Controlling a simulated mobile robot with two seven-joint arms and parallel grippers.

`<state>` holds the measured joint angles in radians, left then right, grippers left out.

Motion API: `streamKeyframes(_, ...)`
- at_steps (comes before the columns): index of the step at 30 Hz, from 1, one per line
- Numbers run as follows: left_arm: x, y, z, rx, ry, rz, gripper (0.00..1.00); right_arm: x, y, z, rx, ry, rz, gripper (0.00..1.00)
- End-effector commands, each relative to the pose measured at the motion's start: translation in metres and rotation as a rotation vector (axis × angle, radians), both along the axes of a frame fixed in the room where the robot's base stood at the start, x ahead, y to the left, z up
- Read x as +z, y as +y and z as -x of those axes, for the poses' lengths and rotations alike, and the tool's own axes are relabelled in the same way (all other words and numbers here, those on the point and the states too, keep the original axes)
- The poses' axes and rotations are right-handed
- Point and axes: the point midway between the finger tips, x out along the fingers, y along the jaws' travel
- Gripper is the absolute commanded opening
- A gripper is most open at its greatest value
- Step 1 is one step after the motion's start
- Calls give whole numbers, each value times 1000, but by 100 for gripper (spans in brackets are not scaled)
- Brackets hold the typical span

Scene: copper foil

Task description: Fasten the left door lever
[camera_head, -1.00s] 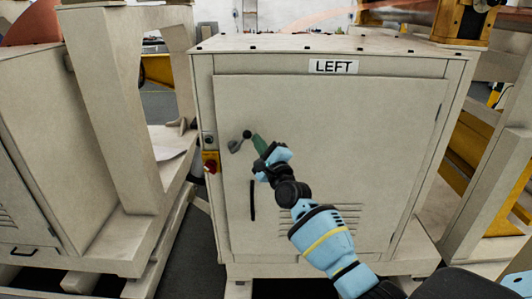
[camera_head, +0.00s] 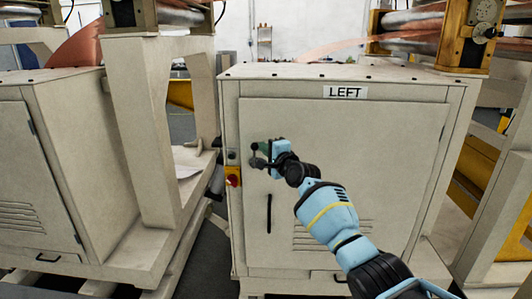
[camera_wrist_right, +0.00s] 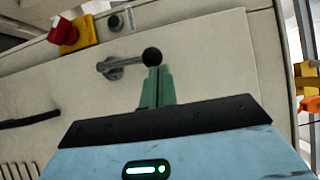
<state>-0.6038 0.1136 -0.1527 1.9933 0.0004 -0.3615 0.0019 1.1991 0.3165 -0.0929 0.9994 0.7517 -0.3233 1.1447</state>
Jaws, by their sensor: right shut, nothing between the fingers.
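The cabinet door (camera_head: 340,130) is closed and bears a LEFT label (camera_head: 345,92) above it. The door lever (camera_head: 258,162) is a small grey handle with a dark ball knob near the door's upper left edge. In the right wrist view the lever (camera_wrist_right: 118,65) runs from its round base at left to the black knob at right. My right gripper (camera_head: 262,147) is at the lever, its green fingers shut and empty. In the wrist view the fingertips (camera_wrist_right: 157,72) are right by the knob; I cannot tell whether they touch it. My left gripper is not in view.
A red knob on a yellow plate (camera_head: 233,177) sits on the cabinet frame left of the lever, also in the wrist view (camera_wrist_right: 72,34). A black vertical handle (camera_head: 269,213) is below the lever. Another cabinet (camera_head: 70,150) stands at left.

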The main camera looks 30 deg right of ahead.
Motion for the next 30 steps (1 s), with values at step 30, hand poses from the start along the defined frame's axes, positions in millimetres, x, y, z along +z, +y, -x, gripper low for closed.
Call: streamKeyframes(30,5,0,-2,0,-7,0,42,11,1,-3,-2,-13,-4,0)
